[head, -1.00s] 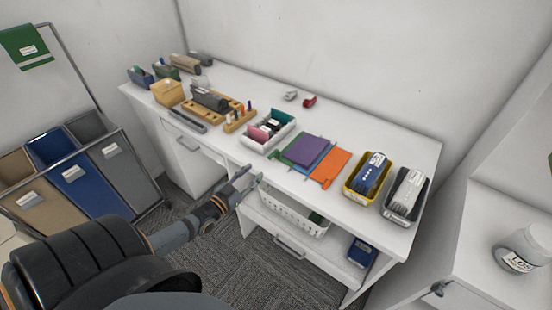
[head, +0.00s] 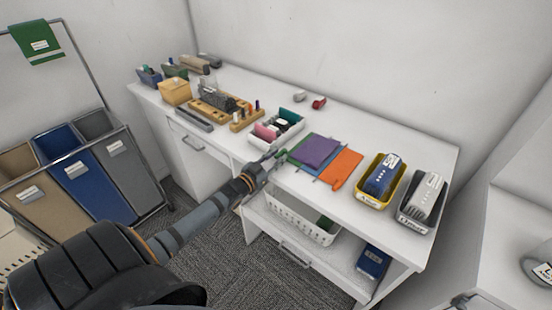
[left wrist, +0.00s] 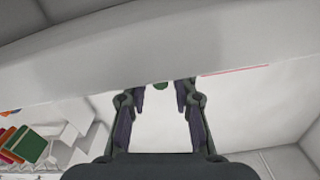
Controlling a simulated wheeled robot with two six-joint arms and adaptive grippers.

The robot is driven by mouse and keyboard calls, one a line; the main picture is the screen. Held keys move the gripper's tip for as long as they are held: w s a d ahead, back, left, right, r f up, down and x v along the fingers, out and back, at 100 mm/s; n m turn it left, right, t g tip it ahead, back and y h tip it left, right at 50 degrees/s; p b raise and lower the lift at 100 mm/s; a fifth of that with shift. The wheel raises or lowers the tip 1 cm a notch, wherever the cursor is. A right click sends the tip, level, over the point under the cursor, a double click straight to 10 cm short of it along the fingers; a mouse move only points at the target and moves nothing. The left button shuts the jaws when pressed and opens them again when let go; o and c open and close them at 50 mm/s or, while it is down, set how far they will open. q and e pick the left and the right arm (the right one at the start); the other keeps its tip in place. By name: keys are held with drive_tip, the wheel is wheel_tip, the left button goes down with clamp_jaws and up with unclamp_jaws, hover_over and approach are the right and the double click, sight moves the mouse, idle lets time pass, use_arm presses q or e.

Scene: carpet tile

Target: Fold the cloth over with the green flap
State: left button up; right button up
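The cloth lies on the white desk (head: 345,202) in the head view. It has a purple panel (head: 318,150) on top, an orange flap (head: 342,168) at the right, a blue part (head: 311,172) at the front and a green flap (head: 296,155) at the left. My left gripper (head: 272,163) is at the desk's front edge, just left of the green flap. In the left wrist view, my left gripper (left wrist: 162,88) has its fingers apart with nothing held.
A white divided box (head: 277,138) stands left of the cloth. A yellow bin (head: 368,199) and a dark bin (head: 408,217) stand to its right. A white basket (head: 300,222) sits on the shelf below. Bare desk lies in front of the cloth.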

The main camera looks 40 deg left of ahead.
use_arm(q)
clamp_jaws()
drive_tip(key=shift+r, duration=0.1)
